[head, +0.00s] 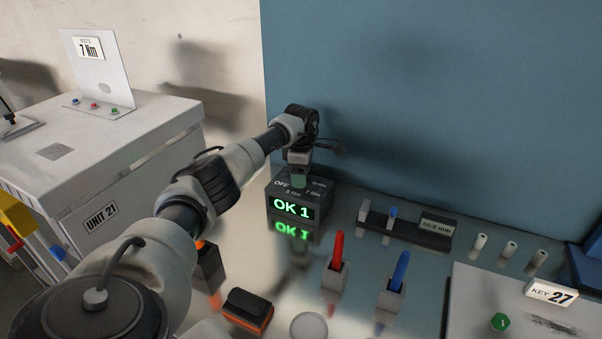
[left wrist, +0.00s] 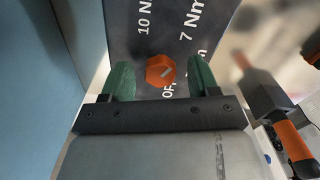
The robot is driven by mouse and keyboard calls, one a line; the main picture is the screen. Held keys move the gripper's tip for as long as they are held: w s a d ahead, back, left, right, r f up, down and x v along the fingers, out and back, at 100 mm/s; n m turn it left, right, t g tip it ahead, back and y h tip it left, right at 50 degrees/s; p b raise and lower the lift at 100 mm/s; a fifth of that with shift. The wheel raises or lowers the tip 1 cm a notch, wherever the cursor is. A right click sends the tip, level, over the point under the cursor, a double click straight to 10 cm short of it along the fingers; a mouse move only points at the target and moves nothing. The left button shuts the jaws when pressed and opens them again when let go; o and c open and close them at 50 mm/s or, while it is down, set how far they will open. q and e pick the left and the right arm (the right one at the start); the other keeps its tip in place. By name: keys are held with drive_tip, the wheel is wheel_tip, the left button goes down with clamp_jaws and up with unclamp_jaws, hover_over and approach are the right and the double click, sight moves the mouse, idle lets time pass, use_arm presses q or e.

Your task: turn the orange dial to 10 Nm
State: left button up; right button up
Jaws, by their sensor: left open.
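The orange dial (left wrist: 160,72) is a small six-sided knob on the dark top of a box (head: 292,207) whose front display reads "OK 1" in green. Labels OFF, 5 Nm, 7 Nm and 10 Nm surround it. In the left wrist view its pale mark slants toward the upper right, roughly on the 7 Nm side; the exact setting is hard to tell. My left gripper (head: 299,181) is over the box, its green fingers open on either side of the dial, with gaps visible. In the head view the gripper hides the dial. My right gripper is not in view.
A blue panel (head: 430,100) stands behind the box. A dark rack with a "60.0 mm" plate (head: 437,227), a red pen (head: 337,250) and a blue pen (head: 400,270) in holders stand to the right. An orange-black block (head: 248,308) lies in front.

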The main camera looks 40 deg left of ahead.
use_arm(q)
drive_tip(key=c, duration=0.9)
drive_tip(key=n, duration=0.5)
drive_tip(key=shift+r+n, duration=0.1)
drive_tip(key=shift+n, duration=0.2)
drive_tip(key=n+p, duration=0.1)
drive_tip(key=n, duration=0.5)
drive_tip(key=shift+a+p, duration=0.1)
drive_tip(key=shift+p, duration=0.2)
drive_tip(key=shift+w+n, duration=0.1)
drive_tip(key=shift+n, duration=0.2)
drive_tip(key=o, duration=0.9)
